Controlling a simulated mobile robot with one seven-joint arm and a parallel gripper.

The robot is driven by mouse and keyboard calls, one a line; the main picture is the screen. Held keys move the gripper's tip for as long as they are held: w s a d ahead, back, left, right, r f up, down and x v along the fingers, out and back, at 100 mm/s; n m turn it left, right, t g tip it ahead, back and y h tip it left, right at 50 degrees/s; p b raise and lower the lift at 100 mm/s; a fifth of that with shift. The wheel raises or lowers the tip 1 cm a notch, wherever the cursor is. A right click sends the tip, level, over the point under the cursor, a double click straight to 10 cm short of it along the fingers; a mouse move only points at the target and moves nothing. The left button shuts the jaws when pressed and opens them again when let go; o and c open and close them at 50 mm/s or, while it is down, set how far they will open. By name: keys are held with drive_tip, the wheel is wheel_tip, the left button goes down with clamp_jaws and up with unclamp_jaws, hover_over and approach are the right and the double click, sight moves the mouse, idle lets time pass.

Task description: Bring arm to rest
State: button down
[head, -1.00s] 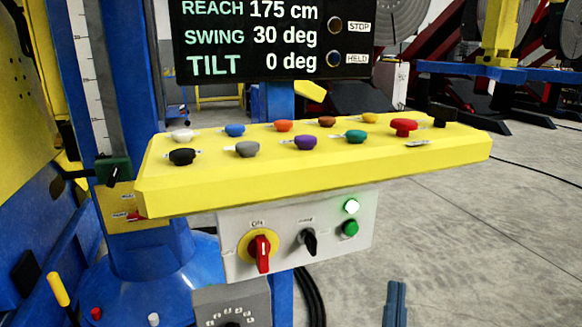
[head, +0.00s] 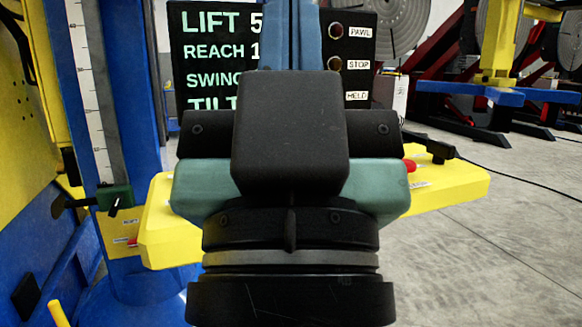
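My gripper (head: 291,35) rises in front of the control console in the head view, seen from behind. Its black housing and grey-green body fill the middle of the picture. Its two blue fingers stand side by side above the housing with no gap showing, and their tips reach the top edge. I see nothing held between them. The yellow console (head: 450,190) is mostly hidden behind my gripper. Only its left end and right end show, with a red button (head: 410,165) and a black knob (head: 439,151) at the right.
A black display (head: 215,75) stands behind the fingers, its readings partly covered; indicator lamps (head: 335,64) are at its right. A blue column (head: 130,150) with a scale and dark green block (head: 114,197) stands at left. Open concrete floor (head: 500,270) lies at right.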

wheel_tip(320, 180, up, 29)
drive_tip(key=p, duration=2.7)
drive_tip(key=shift+r+p, duration=0.2)
drive_tip(key=shift+p, duration=0.1)
